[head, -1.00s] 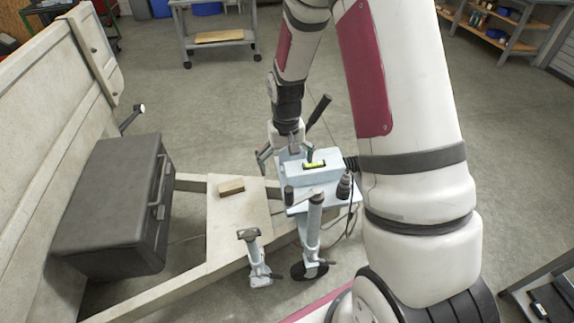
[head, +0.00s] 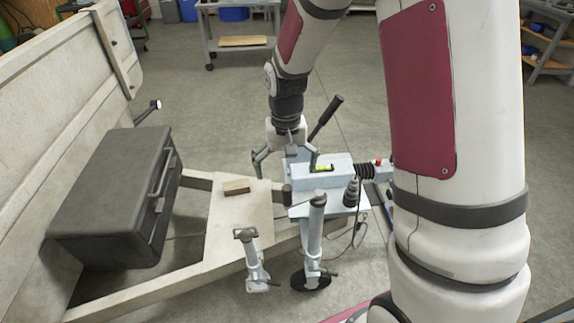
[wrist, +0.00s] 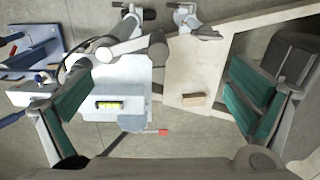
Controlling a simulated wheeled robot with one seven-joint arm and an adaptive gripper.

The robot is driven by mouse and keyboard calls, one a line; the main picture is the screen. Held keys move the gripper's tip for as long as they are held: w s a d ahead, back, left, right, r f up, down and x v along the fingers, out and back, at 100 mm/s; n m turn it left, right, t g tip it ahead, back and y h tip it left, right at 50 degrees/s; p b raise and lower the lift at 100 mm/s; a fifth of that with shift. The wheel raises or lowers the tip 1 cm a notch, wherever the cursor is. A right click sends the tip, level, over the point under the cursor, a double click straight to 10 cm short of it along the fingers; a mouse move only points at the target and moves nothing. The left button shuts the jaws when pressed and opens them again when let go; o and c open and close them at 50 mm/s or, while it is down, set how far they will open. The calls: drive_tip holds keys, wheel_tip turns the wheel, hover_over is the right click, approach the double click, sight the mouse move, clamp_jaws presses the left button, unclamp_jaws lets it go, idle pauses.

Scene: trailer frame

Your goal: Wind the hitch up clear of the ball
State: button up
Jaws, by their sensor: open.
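The hitch (head: 340,178) is a pale blue housing with a black bellows and a red-marked coupling to its right. The jockey wheel's tube (head: 315,228) stands at its near side. My gripper (head: 286,163) is open above the hitch's left end, pointing down. Its teal pads (wrist: 254,98) are wide apart in the wrist view, with nothing held between them. The crank grip is on the near side of my fingers. I cannot make out the ball.
A black lever (head: 325,117) rises behind the hitch. A spirit level (wrist: 108,104) lies on the housing, a wooden block (head: 236,187) on the frame. A prop stand (head: 252,262) and black box (head: 115,205) are left.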

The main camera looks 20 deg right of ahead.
sight(287, 188)
wheel_tip(287, 188, down, 9)
drive_tip(key=b, duration=0.6)
drive_tip(key=shift+d+f, duration=0.15)
drive_tip(key=shift+f, duration=0.05)
drive_tip(key=shift+r, duration=0.25)
drive_tip(key=c, duration=0.9)
clamp_jaws()
drive_tip(key=shift+s, duration=0.1)
